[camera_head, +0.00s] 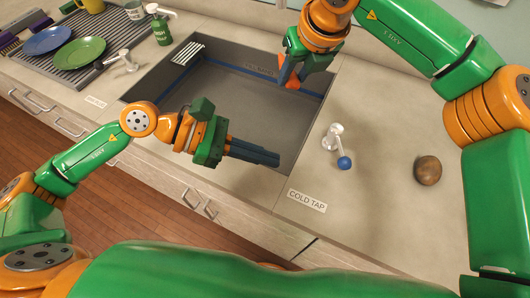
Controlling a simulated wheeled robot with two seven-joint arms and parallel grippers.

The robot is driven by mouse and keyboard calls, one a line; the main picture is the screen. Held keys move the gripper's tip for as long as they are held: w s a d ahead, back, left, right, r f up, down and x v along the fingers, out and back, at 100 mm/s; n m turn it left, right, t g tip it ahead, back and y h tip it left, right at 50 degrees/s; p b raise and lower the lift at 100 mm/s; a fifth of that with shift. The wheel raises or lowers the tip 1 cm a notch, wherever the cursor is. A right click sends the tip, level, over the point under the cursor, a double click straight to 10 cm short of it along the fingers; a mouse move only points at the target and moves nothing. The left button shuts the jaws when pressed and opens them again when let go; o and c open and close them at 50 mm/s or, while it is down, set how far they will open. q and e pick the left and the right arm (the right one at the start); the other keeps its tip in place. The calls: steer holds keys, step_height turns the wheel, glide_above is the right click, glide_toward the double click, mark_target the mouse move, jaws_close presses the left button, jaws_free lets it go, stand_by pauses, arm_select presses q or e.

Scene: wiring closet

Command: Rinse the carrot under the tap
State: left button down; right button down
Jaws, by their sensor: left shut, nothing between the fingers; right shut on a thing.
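The orange carrot (292,84) is in my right gripper (290,70), which is shut on it over the back right part of the sink (215,85). Only a small part of the carrot shows; the fingers hide the rest. My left gripper (278,158) is shut and empty, its dark fingers pointing right over the sink's front right part. The cold tap lever (333,138), white with a blue ball end (345,163), stands on the counter right of the sink, to the right of my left fingertips and apart from them. I cannot make out a spout or running water.
A label reading COLD TAP (307,201) lies near the counter's front edge. A brown round object (427,170) sits on the right counter. Another white lever (121,60), a green soap bottle (162,31) and a rack with blue (47,41) and green (80,53) plates are left.

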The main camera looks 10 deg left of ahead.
mark_target(265, 184)
arm_select(q)
steer(key=shift+f, duration=0.1)
